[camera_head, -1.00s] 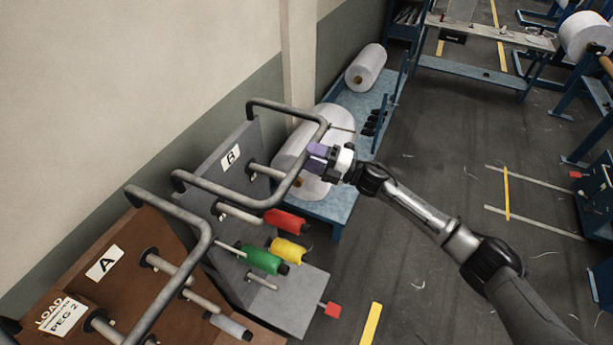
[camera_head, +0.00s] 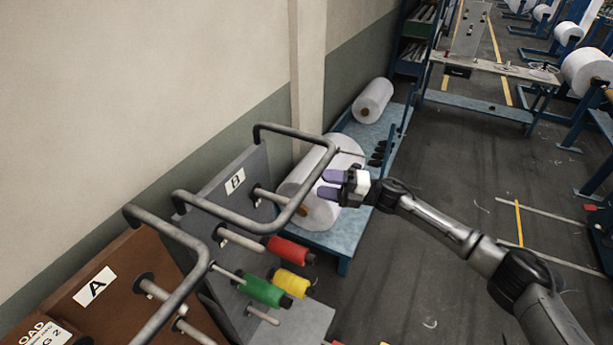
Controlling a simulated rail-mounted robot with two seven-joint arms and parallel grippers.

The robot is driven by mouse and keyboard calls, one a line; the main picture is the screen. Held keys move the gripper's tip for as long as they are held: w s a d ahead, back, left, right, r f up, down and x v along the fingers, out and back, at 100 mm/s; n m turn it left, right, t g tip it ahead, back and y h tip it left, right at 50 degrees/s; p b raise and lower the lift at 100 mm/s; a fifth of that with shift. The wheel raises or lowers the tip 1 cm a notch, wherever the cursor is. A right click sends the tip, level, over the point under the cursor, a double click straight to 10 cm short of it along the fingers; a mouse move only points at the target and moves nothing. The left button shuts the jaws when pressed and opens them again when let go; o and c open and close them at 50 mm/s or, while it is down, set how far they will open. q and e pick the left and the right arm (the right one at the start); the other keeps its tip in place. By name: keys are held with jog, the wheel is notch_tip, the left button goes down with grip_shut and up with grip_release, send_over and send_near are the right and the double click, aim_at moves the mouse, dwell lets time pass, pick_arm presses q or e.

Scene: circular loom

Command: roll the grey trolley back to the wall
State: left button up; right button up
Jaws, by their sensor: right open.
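The grey trolley (camera_head: 237,170) has an upright grey panel with a letter label, bent tube handles, and pegs. Red (camera_head: 288,250), yellow (camera_head: 291,281) and green (camera_head: 262,290) spools sit on its pegs. It stands beside the wall at lower left; its wheels and any gap to the wall are hidden. My right gripper (camera_head: 331,184) is open, its two purple fingers apart and pointing left. It is empty, just right of the trolley's far tube handle (camera_head: 298,202), and appears apart from it. My left gripper is not in view.
A brown trolley (camera_head: 130,286) labelled A stands nearer, at lower left. A blue bench (camera_head: 329,238) with large white rolls (camera_head: 373,100) lies behind the grey trolley along the wall (camera_head: 150,90). The dark floor (camera_head: 440,290) to the right is mostly clear.

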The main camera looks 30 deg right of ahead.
aim_at(307, 181)
jog(key=shift+p+x, duration=0.6)
jog(key=shift+x, duration=2.15)
jog(key=shift+f, duration=0.1)
grip_shut()
